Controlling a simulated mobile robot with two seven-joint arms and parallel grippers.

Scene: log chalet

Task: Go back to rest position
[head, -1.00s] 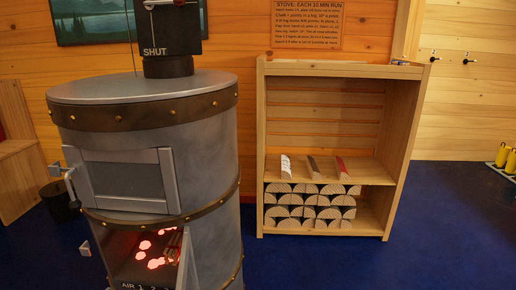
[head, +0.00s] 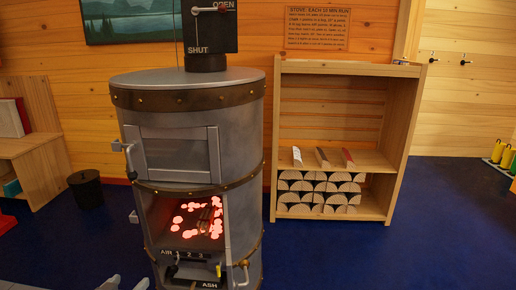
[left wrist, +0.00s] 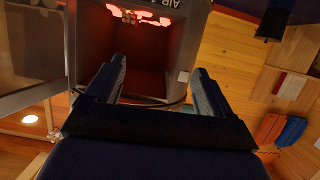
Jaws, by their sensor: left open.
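My left gripper (head: 126,284) shows at the bottom left edge of the head view, in front of and left of the stove. In the left wrist view its two fingers (left wrist: 157,82) are spread apart with nothing between them. The grey round stove (head: 190,125) stands beyond it. The stove's lower opening (head: 190,240) is uncovered and glowing red embers (head: 186,221) lie inside. The upper door (head: 178,155) is shut. My right gripper is in neither view.
A wooden shelf (head: 400,150) with split logs (head: 318,190) stands right of the stove. A dark bin (head: 86,190) and a wooden bench (head: 38,165) are at the left. Yellow objects (head: 503,155) stand at the far right. The blue floor (head: 400,250) is clear at the front right.

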